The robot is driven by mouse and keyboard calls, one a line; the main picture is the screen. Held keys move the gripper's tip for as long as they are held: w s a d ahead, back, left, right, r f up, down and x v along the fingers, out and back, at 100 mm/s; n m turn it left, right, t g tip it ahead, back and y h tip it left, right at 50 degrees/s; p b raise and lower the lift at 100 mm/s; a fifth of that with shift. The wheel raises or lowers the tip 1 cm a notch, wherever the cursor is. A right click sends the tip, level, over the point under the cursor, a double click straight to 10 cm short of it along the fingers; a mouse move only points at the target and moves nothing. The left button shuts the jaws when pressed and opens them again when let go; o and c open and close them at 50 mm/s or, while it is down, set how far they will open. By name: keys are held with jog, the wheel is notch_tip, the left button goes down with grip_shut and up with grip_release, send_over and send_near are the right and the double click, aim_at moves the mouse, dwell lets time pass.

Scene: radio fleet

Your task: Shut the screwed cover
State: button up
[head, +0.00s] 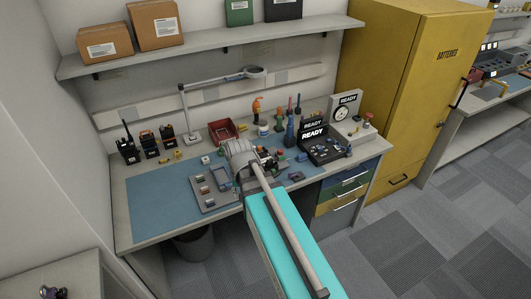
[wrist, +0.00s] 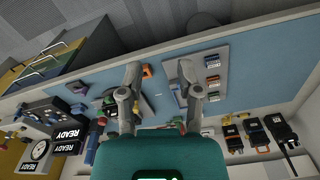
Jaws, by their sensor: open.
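My gripper (wrist: 159,72) is open, with its two fingers apart over the blue mat (wrist: 245,58) and nothing held between them. In the head view my arm reaches over the workbench and hides most of what lies under the gripper. I cannot pick out the screwed cover for certain. A grey tray (wrist: 224,54) with several small modules lies beside the right finger in the wrist view; it also shows in the head view (head: 206,203). A dark part with an orange piece (wrist: 147,71) lies near the left fingertip, partly hidden.
Several radios (head: 127,150) stand at the bench's back left, beside a red bin (head: 222,132). A magnifier lamp (head: 185,120) stands behind. A black case marked READY (head: 322,150) and a gauge (head: 344,113) are at the right. The mat's left side (head: 155,205) is clear.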

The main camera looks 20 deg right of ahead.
jog(key=w+d+r+m+t+p, duration=0.1)
jog(key=w+d+r+m+p, duration=0.1)
jog(key=w+d+m, duration=1.2)
jog(key=w+d+r, duration=0.1)
jog(key=w+d, duration=0.5)
jog(key=shift+d+m+t, duration=0.3)
jog(key=shift+d+m, duration=0.1)
jog(key=shift+f, duration=0.15)
jog(key=b, duration=1.3)
send_near(266, 158)
jog(key=s+f, duration=0.1)
jog(key=f, duration=0.1)
jog(key=s+f, duration=0.2)
jog(key=f, duration=0.1)
jog(key=shift+a+f, duration=0.1)
jog(key=shift+f, duration=0.25)
jog(key=shift+c, duration=0.3)
grip_shut()
jog(key=shift+f, duration=0.1)
